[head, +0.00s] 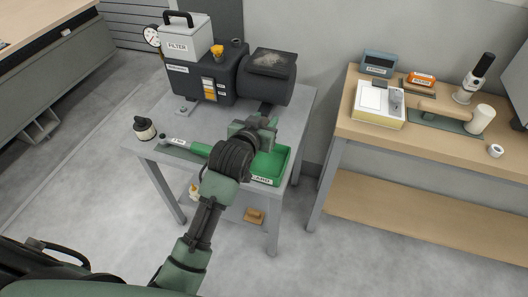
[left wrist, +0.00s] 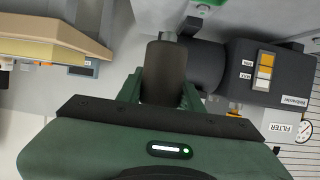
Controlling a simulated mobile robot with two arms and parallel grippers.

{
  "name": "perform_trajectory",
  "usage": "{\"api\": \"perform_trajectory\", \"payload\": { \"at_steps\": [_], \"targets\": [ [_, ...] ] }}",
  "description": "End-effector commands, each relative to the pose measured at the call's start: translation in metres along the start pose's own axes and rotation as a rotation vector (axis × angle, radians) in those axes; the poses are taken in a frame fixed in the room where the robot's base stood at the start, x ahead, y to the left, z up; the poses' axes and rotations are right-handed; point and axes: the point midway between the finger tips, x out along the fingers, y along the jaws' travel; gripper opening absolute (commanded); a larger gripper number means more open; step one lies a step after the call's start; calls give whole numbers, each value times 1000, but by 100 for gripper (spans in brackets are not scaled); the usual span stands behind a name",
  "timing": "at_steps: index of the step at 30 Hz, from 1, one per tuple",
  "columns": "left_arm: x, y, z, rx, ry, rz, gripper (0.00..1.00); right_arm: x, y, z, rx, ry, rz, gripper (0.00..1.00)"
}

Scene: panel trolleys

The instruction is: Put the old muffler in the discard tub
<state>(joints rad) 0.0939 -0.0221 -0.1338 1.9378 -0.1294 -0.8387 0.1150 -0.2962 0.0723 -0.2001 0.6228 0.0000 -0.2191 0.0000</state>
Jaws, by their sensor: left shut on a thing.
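My left gripper (head: 256,127) is over the right part of the grey table (head: 300,110), just in front of the pump's dark motor end. In the left wrist view its fingers are shut on a dark, upright-looking cylinder with a grey tip (left wrist: 165,72), which looks like the old muffler. In the head view the gripper mostly hides it. I cannot tell whether it is free of the pump. The green discard tub (head: 268,166) stands at the table's front right, close beside and below the gripper; my arm covers its left part. My right gripper is out of view.
The pump (head: 215,80) with its white filter box (head: 186,42) fills the back of the table. A wooden bench (head: 430,130) with several items stands right, across a gap.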

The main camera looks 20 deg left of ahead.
Motion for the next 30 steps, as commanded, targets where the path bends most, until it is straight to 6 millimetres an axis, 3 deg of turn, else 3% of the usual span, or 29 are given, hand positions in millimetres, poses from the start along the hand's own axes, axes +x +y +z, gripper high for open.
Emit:
{"api": "perform_trajectory", "payload": {
  "at_steps": [1, 6, 13, 19, 30],
  "targets": [
    [6, 0, 17, 0, -7, -1, 0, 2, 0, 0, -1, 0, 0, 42],
    [20, 0, 52, -1, -4, -1, 0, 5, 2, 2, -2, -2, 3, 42],
    [28, 0, 71, 0, 0, -1, 0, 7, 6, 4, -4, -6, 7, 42],
    [38, 0, 100, -1, -3, -1, 0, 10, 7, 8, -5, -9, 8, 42],
    [42, 0, 108, -1, 1, -1, 0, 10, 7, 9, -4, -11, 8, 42]
  ]
}}
